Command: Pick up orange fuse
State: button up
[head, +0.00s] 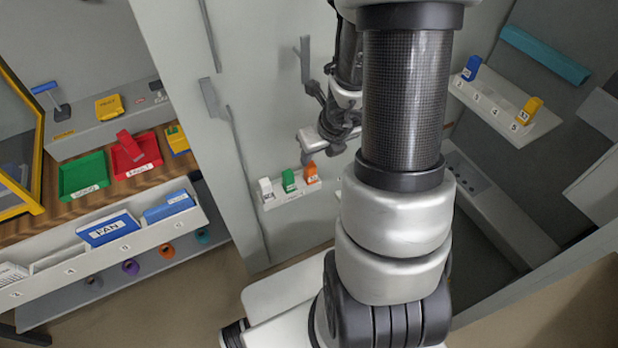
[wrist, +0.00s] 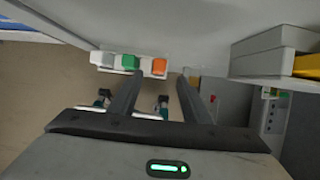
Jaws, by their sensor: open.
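The orange fuse (head: 311,173) stands upright at the right end of a small pale shelf (head: 290,195) on the grey cabinet panel in the head view. A green fuse (head: 289,181) and a white fuse (head: 266,190) stand to its left. My gripper (head: 314,146) shows small just above the orange fuse there, partly behind my arm. In the wrist view my gripper (wrist: 159,76) is open and empty. The orange fuse (wrist: 159,66) appears between the two fingertips, ahead of them, with the green fuse (wrist: 130,62) just left.
A higher shelf (head: 505,105) at right holds a blue fuse (head: 472,68) and a yellow fuse (head: 531,110). At left, a wooden bench carries a green tray (head: 83,175) and a red tray (head: 135,155). A grey ledge (wrist: 272,70) juts out right of the fuses.

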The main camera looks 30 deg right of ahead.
aim_at(311, 165)
jog(key=b+x, duration=0.2)
jog(key=x, duration=0.2)
jog(key=shift+w+f, duration=0.2)
jog(key=shift+f, duration=0.15)
jog(key=b+x, duration=0.3)
jog(key=x, duration=0.2)
jog(key=shift+w+f, duration=0.15)
jog(key=shift+f, duration=0.2)
jog(key=shift+c, duration=0.5)
jog(key=c, duration=1)
